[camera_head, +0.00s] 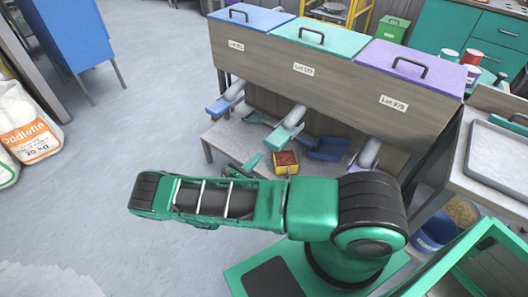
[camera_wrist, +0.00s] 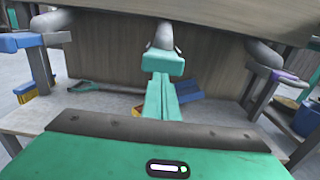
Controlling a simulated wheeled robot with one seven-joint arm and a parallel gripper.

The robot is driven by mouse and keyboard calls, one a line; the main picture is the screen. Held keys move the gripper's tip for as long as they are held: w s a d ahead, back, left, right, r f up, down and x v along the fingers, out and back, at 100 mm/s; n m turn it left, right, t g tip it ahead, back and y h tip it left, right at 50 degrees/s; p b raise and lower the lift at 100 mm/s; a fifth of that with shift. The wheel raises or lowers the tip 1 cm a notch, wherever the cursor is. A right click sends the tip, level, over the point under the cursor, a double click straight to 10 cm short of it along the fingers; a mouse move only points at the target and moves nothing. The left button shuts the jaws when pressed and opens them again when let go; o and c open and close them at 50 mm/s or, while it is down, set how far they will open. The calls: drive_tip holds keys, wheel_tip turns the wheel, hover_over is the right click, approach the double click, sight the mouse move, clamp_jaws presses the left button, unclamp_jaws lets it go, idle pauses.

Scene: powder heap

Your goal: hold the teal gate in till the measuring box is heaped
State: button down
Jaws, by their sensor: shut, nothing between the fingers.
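The teal gate (camera_head: 284,136) sits at the end of the grey spout under the middle bin; it also shows in the wrist view (camera_wrist: 162,64). The yellow measuring box (camera_head: 285,169) stands on the shelf below that spout, with reddish-brown powder in it. I cannot tell whether the powder rises above its rim. In the wrist view the box is mostly hidden behind my fingers. My gripper (camera_head: 258,157) is shut and empty. Its green fingertips are in front of the gate, very close to it; I cannot tell whether they touch.
A blue gate (camera_head: 222,106) hangs to the left. A blue scoop (camera_head: 328,149) and a teal-handled tool (camera_wrist: 100,87) lie on the shelf. The lidded blue (camera_head: 252,18), teal (camera_head: 320,37) and purple (camera_head: 412,67) bins stand above. Open floor lies to the left.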

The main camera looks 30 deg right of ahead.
drive_tip(key=shift+v, duration=2.55)
drive_tip(key=s+d+r+m+g+y, duration=0.35)
drive_tip(key=r+m, duration=0.25)
drive_tip(key=r, duration=0.3)
drive_tip(key=s+d+r+m+g+y, duration=0.35)
drive_tip(key=d+r+m, duration=0.2)
drive_tip(key=r, duration=0.35)
drive_tip(key=s+d+r+m+g+y, duration=0.2)
drive_tip(key=s+d+r+m+g, duration=0.15)
drive_tip(key=r+m, duration=0.45)
drive_tip(key=s+a+r+m+t+y, duration=0.1)
drive_tip(key=s+r+m+y, duration=0.2)
drive_tip(key=s+r+m, duration=0.2)
drive_tip(key=s+a+r+m+t+y, duration=0.1)
drive_tip(key=s+r+m+y, duration=0.3)
drive_tip(key=s+r, duration=0.7)
drive_tip(key=s+t, duration=0.1)
drive_tip(key=s, duration=0.6)
drive_tip(key=shift+s+m+y, duration=0.15)
drive_tip(key=shift+m+y, duration=0.15)
drive_tip(key=shift+m, duration=0.05)
drive_tip(key=shift+a, duration=0.1)
